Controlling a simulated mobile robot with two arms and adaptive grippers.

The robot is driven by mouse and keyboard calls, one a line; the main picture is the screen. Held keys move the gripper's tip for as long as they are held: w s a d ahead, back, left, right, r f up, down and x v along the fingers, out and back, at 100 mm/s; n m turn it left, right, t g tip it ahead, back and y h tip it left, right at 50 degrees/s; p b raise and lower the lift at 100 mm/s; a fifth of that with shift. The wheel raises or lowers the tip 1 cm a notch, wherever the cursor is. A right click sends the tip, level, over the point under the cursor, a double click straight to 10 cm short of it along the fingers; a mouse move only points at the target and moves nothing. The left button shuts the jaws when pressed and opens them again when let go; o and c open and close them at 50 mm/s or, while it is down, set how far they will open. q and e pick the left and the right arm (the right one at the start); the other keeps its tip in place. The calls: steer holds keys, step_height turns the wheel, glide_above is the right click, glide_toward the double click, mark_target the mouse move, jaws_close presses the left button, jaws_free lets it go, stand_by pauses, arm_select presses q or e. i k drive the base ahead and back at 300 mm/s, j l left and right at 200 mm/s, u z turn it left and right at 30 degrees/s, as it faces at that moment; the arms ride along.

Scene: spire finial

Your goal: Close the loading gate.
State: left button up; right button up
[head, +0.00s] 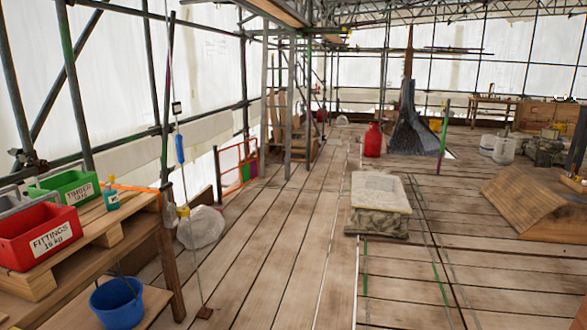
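What looks like the loading gate is an orange-red framed panel (231,164) at the left scaffold edge, mid-distance in the head view. It stands upright between a dark post on its left and the scaffold by the ladders on its right. It is small in the picture, and I cannot tell whether it is open, ajar or latched. Neither of my grippers is in view.
A bench at left holds a red fittings bin (38,237) and a green bin (65,186); a blue bucket (117,302) sits below. A clear bag (201,228) lies beyond. A stone block (379,205) stands at centre right. Plank floor (275,240) between is largely clear.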

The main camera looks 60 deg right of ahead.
mark_target(245, 170)
steer(key=z, duration=1.8)
steer(key=i, duration=8.45)
steer(key=i+l+u, duration=0.15)
steer(key=i, duration=0.35)
steer(key=i+l+u, duration=0.15)
steer(key=i, duration=0.35)
steer(key=i+l+u, duration=0.2)
steer(key=i, duration=0.25)
